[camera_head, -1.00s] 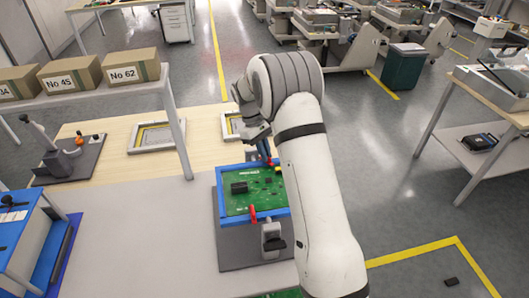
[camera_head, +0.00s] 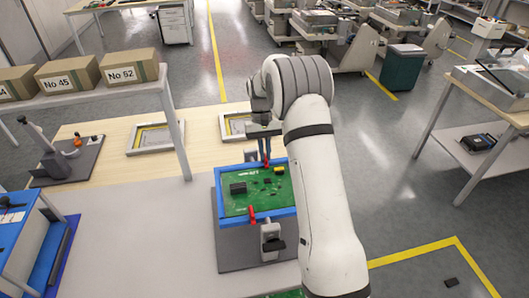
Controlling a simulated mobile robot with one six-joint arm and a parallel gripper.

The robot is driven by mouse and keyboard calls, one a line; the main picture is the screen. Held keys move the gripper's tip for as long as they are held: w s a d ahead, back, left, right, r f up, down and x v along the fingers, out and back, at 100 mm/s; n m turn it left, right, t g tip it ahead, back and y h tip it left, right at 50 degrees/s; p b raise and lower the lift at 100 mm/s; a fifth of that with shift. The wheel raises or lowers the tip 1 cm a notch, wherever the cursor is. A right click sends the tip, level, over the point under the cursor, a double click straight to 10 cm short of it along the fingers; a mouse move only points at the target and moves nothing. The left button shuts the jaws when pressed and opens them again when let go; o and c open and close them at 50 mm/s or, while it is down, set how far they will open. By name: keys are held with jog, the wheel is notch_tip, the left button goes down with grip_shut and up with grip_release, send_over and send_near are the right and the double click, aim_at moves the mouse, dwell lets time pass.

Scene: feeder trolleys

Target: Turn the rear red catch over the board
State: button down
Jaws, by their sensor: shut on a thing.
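A green circuit board (camera_head: 245,200) lies in a blue frame (camera_head: 287,211) on a grey base on the table. The rear red catch (camera_head: 267,161) is at the far edge of the frame, right of its middle. My gripper (camera_head: 265,154) reaches down to it from above and is shut on it. The fingers hide part of the catch, so I cannot tell how far it lies over the board. The front red catch (camera_head: 252,214) is at the near edge, its tip over the board's edge.
A grey clamp with a black handle (camera_head: 273,244) stands at the frame's near side. A shelf with numbered cardboard boxes (camera_head: 98,72) is at the left. Grey frames (camera_head: 163,137) lie on the wooden tabletop behind. A blue box (camera_head: 18,236) stands at the near left.

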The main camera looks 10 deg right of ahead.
dwell(0.4)
jog(key=c, duration=1.5)
grip_release()
jog(key=shift+c, duration=0.2)
jog(key=shift+r, duration=0.1)
jog(key=b+v, duration=0.1)
jog(key=v, duration=0.6)
jog(key=shift+r, duration=0.3)
jog(key=shift+w, duration=0.15)
